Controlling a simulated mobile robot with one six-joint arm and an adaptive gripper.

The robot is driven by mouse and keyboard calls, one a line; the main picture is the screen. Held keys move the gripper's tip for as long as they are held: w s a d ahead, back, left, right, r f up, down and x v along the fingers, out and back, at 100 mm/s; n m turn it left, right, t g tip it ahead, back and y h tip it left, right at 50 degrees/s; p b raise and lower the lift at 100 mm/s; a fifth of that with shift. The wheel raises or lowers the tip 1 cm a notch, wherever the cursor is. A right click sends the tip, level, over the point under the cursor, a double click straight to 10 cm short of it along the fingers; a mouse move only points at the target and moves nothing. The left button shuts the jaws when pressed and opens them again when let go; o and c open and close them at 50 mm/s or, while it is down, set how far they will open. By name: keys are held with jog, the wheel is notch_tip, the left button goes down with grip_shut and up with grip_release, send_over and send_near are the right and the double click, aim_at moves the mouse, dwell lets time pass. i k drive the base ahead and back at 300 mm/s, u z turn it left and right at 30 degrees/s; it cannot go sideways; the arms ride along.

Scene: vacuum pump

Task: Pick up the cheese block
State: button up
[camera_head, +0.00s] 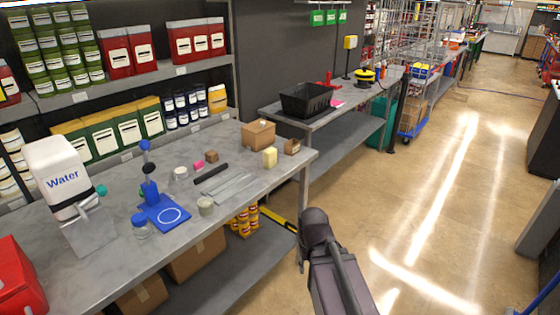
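A pale yellow block (270,157), which looks like the cheese block, stands upright on the grey workbench (235,215) near its right edge. Nothing touches it from above. A cardboard box is just behind it to the left and a small brown box is to its right. My dark arm rises from the bottom middle of the view, right of the bench and apart from the block. My gripper's fingers cannot be made out.
A cardboard box (258,134) and small brown box (292,147) flank the block. Flat grey strips (230,188), a black bar (211,173) and a small jar (205,206) lie leftward. A blue stand (165,211) and Water container (62,177) are farther left. Floor at right is clear.

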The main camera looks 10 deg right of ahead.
aim_at(270, 156)
jog(key=u, duration=0.15)
jog(key=i, duration=0.6)
jog(key=z, duration=0.1)
jog(key=k, duration=0.65)
jog(key=z, duration=0.4)
jog(key=i, duration=0.9)
jog(key=u, duration=0.15)
